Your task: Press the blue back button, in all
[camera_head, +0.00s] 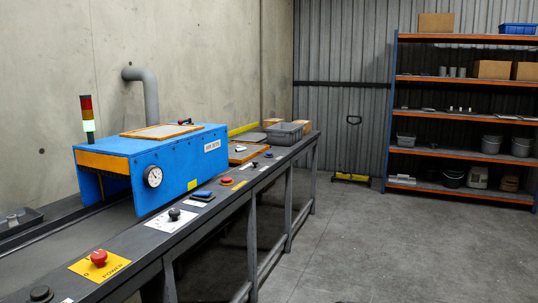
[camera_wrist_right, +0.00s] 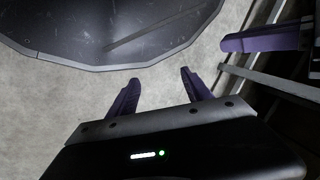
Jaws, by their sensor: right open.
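A blue button-like piece (camera_head: 203,196) sits on a white label on the long grey console rail in the head view, in front of the blue machine. It is small, and I cannot tell whether it is the back button or whether it is pressed. My right gripper (camera_wrist_right: 160,77) shows in the right wrist view with its two purple fingers apart and nothing between them. Pale floor lies behind the fingers. Neither gripper shows in the head view.
The blue machine (camera_head: 152,163) with a gauge stands on the rail. A red mushroom button (camera_head: 98,257) on a yellow plate, a black knob (camera_head: 174,213) and a red button (camera_head: 226,181) share the rail. Shelves (camera_head: 465,118) stand at right. The floor (camera_head: 380,245) between is clear.

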